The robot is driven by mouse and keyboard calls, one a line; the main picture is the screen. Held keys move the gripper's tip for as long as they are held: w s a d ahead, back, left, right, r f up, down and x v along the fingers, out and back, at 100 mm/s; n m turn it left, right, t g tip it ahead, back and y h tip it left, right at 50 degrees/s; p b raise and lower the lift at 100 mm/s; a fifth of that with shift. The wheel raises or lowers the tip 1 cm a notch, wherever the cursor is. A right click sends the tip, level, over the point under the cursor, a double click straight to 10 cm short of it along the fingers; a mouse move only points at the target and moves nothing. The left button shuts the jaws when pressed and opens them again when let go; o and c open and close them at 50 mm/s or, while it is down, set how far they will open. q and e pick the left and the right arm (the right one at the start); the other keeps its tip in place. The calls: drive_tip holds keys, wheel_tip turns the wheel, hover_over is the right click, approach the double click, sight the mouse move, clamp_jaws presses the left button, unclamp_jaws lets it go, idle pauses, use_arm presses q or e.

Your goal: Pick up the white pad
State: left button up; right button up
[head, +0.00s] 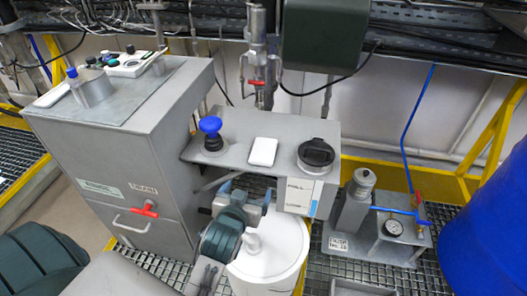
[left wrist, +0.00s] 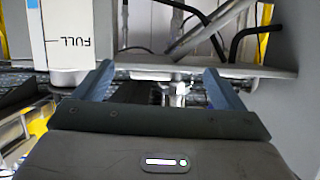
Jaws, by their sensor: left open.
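A white pad (head: 263,151) lies flat on the grey shelf (head: 235,133) in the head view, between a blue-topped knob and a black round cap. A second white flat piece (head: 50,96) lies on the left edge of the grey cabinet top. My left gripper (head: 247,192) is open and empty, in front of the shelf and nearer than the pad. In the left wrist view its two fingers (left wrist: 160,82) stand apart, with the shelf edge (left wrist: 200,70) beyond them. I cannot make out the pad there. My right gripper is not in view.
The blue knob (head: 210,127) and black cap (head: 316,154) flank the pad. A box marked FULL (head: 300,196) hangs at the shelf's right front; it also shows in the left wrist view (left wrist: 68,35). A white drum (head: 270,262) stands below my gripper. A blue barrel (head: 490,225) is far right.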

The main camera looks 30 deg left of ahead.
sight(263, 153)
use_arm(q)
drive_tip(key=w+r, duration=0.1)
drive_tip(key=w, duration=0.1)
drive_tip(key=w+r+t, duration=0.1)
drive_tip(key=w, duration=0.2)
drive_tip(key=w+r+t, duration=0.1)
drive_tip(key=w, duration=0.2)
drive_tip(key=shift+a+y+p, duration=0.3)
drive_tip(key=shift+y+p, duration=0.05)
drive_tip(key=shift+y, duration=0.05)
drive_tip(key=shift+w, duration=0.2)
drive_tip(key=shift+w+a, duration=0.15)
drive_tip(key=shift+w, duration=0.15)
drive_tip(key=shift+n, duration=0.3)
drive_tip(key=x, duration=0.2)
drive_tip(key=p+x, duration=0.1)
drive_tip(key=x, duration=0.1)
drive_tip(key=shift+w+a+f, duration=0.2)
drive_tip(key=shift+w+f, duration=0.05)
drive_tip(key=shift+f, duration=0.05)
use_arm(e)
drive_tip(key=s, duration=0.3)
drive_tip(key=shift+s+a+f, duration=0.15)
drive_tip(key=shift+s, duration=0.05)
use_arm(q)
drive_tip(key=c, duration=1.1)
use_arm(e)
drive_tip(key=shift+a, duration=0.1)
